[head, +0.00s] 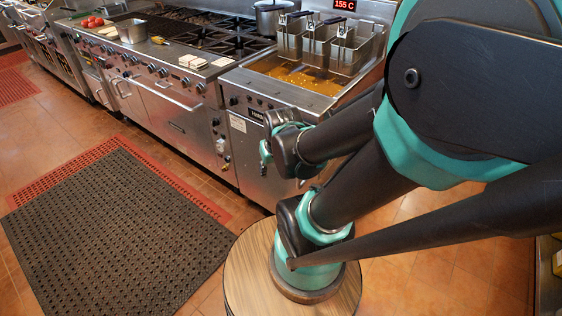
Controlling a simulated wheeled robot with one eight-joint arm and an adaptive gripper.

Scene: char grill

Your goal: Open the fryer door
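The fryer (290,82) stands at the right end of the cooking line, with hot oil and wire baskets (318,42) in its top. Its steel front door (247,158) is below the control strip and looks shut, though my arm covers its right side. The door's handle cannot be made out. My arm's wrist end (285,146) shows in front of the fryer front in the head view. Whether anything touches the door cannot be told.
A range with an oven door (168,112) and a protruding handle stands left of the fryer. A dark perforated mat (118,225) lies over a red mat (190,188) on the tiled floor.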

